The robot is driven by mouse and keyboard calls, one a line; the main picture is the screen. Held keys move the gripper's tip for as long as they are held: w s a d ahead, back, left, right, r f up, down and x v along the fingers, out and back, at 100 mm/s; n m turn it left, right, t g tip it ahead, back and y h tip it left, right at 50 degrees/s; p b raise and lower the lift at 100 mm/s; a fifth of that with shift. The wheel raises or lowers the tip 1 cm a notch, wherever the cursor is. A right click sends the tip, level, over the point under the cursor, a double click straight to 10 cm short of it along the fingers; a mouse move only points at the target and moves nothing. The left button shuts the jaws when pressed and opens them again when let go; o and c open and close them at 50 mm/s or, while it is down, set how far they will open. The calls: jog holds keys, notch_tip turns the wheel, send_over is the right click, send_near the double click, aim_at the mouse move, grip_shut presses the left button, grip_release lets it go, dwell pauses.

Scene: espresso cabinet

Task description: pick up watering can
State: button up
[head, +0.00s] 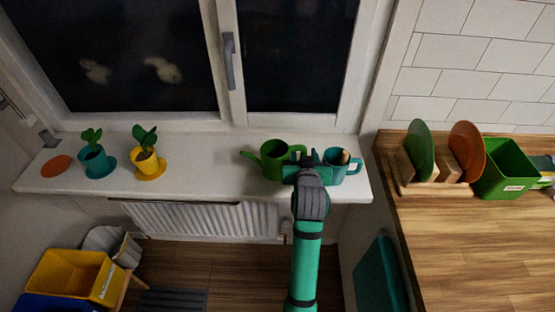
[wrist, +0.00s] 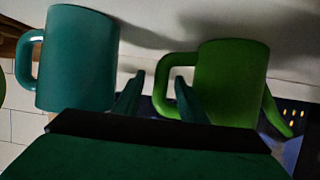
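The green watering can (head: 274,156) stands on the white windowsill, its spout to the left and its handle side toward my gripper (head: 303,160). In the wrist view the can (wrist: 232,82) is on the right, with its loop handle facing left. My gripper (wrist: 158,82) is open. Its two fingers stand apart, one left of the handle and the other overlapping the handle's opening, so the outer part of the handle appears between them. I cannot tell whether either finger touches it.
A teal mug (head: 333,171) stands close to the right of my gripper; the wrist view also shows it (wrist: 78,58). A yellow potted plant (head: 150,162) and a teal one (head: 96,162) stand on the sill's left. The window (head: 290,60) rises behind.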

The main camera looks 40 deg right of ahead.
jog(key=shift+c, duration=0.7)
grip_shut()
jog(key=shift+r, duration=0.15)
